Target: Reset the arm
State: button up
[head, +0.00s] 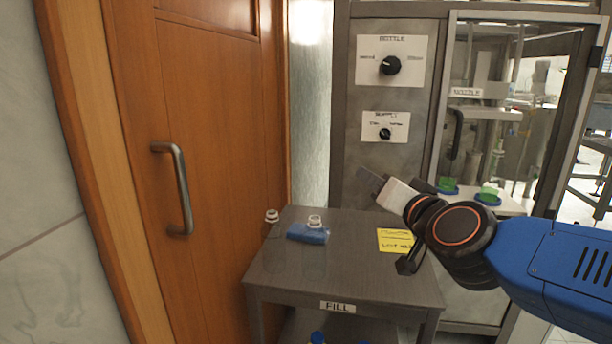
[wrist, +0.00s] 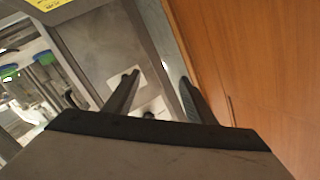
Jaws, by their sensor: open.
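My arm reaches in from the right of the head view, above the cart marked FILL. My gripper (head: 371,181) is in front of the grey machine panel, above the cart top. In the wrist view my gripper (wrist: 158,82) has its two dark fingers apart, with nothing between them. Behind the fingers are the grey panel, a white label plate and the wooden door.
The cart (head: 300,265) carries a blue item (head: 306,234) with a white neck, a white ring-like piece (head: 272,216) and a yellow note (head: 394,240). A wooden door (head: 220,130) stands left. The machine panel has a bottle knob (head: 390,65) and a supply knob (head: 384,133).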

jog(key=s+d+f+n+g+h, duration=0.1)
jog(key=s+d+f+n+g, duration=0.1)
jog(key=s+d+f+g, duration=0.4)
jog(key=s+d+f+n+g+h, duration=0.2)
jog(key=s+d+f+g, duration=0.4)
jog(key=s+f, duration=0.8)
notch_tip(320, 180, down, 4)
jog(key=shift+s+d+f+h, duration=0.1)
jog(key=shift+s+d+h, duration=0.25)
jog(key=shift+d, duration=0.65)
